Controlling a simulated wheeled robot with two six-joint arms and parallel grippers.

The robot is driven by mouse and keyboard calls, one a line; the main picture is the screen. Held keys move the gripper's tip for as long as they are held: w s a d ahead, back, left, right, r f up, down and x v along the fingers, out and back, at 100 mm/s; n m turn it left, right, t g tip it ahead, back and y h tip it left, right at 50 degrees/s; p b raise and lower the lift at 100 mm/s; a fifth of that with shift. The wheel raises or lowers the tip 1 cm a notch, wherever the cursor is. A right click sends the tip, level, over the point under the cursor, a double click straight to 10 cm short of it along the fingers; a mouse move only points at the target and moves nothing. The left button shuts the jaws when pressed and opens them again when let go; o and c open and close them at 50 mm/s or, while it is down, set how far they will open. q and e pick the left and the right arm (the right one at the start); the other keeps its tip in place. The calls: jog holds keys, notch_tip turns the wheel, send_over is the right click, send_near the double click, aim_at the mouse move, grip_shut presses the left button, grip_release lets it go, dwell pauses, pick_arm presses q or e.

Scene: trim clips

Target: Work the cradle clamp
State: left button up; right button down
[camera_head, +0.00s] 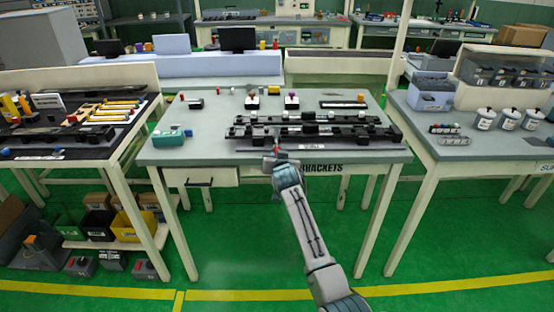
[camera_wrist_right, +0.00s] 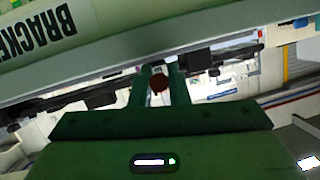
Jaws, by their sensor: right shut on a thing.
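The black cradle (camera_head: 318,143) is a long fixture lying along the front of the middle table, with white-grey parts along it. My right arm reaches up from the bottom to its front edge. My right gripper (camera_head: 273,157) is at the front, left of the cradle's middle. My left gripper is not in view.
A teal box (camera_head: 170,138) stands at the table's front left. Small coloured-top blocks (camera_head: 253,102) and a black tray (camera_head: 342,104) lie behind the cradle. A drawer (camera_head: 200,177) hangs under the table. Side tables stand left and right, with green floor between.

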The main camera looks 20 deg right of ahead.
jog(key=c, duration=1.4)
grip_release()
jog(key=shift+s, duration=0.1)
jog(key=b+v, duration=0.1)
jog(key=v, duration=0.9)
jog(key=shift+s, duration=0.25)
